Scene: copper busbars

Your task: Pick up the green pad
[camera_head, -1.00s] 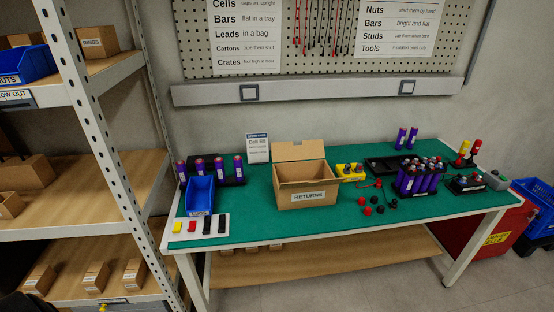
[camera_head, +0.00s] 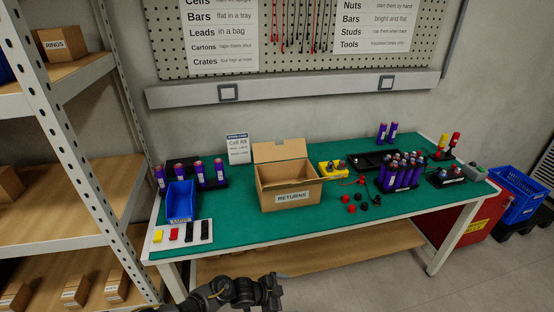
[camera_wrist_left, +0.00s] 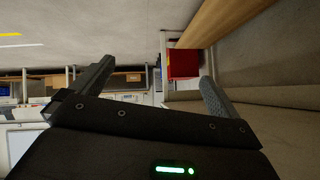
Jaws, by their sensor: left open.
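I cannot make out a separate green pad. The only clear green surface is the table top (camera_head: 240,228). On a white strip (camera_head: 156,248) at its front left corner lie a yellow piece (camera_head: 158,236), a red piece (camera_head: 173,235) and two black pieces (camera_head: 189,232). My left gripper (camera_head: 272,291) is low in front of the table, apart from it, seen small and dark. In the left wrist view its fingers (camera_wrist_left: 155,82) are spread with nothing between them. My right gripper is not in view.
A blue bin (camera_head: 180,202) and an open RETURNS carton (camera_head: 290,194) stand on the table. Purple cells (camera_head: 400,174) and loose red and black caps (camera_head: 358,204) are to the right. A shelf post (camera_head: 70,150) stands at the left. The front middle of the table is clear.

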